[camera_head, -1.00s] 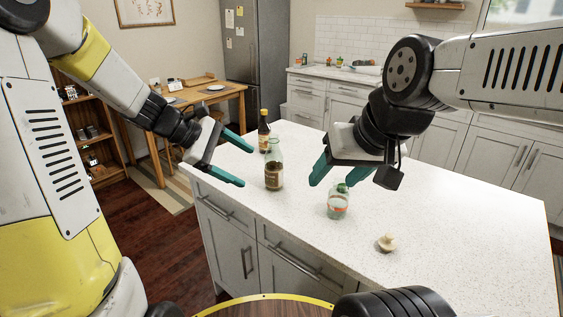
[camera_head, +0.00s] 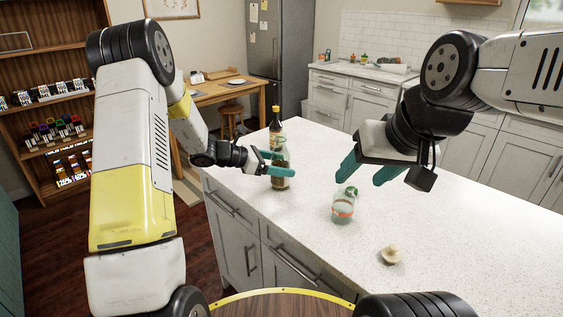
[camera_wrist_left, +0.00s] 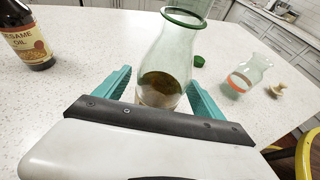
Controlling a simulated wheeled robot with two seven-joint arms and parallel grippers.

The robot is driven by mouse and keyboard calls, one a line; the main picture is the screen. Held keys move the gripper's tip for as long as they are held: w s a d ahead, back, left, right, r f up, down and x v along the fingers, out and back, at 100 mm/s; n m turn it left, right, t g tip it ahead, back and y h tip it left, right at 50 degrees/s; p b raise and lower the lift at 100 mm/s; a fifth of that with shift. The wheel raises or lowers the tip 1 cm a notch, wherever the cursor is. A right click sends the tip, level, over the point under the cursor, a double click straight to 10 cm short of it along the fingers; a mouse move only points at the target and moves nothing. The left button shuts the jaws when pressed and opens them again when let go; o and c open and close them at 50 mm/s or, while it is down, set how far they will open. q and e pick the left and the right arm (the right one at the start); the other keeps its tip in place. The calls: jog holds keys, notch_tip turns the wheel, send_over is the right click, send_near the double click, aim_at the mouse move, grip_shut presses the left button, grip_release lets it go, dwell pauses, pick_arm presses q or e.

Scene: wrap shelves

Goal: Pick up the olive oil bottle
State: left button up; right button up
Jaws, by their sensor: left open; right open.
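A clear glass bottle (camera_head: 281,181) with a brown label stands upright near the counter's left edge. It looks like the olive oil bottle, though I cannot read its label. In the left wrist view the glass bottle (camera_wrist_left: 165,62) has a green rim and dark contents low down. My left gripper (camera_head: 287,164) is open, with its teal fingers on either side of this bottle. Whether they touch it I cannot tell. My right gripper (camera_head: 359,178) is open and empty above the counter, near the jar.
A dark sesame oil bottle (camera_wrist_left: 28,38) stands close by; it is also in the head view (camera_head: 275,124). A glass jar with an orange band (camera_head: 342,211), a green cap (camera_wrist_left: 199,61) and a small pale object (camera_head: 390,255) are on the white counter (camera_head: 460,230). The counter's right side is clear.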

pick_arm(q)
jog(key=x, duration=0.3)
grip_shut()
jog(key=shift+r, duration=0.1)
jog(key=shift+r, duration=0.25)
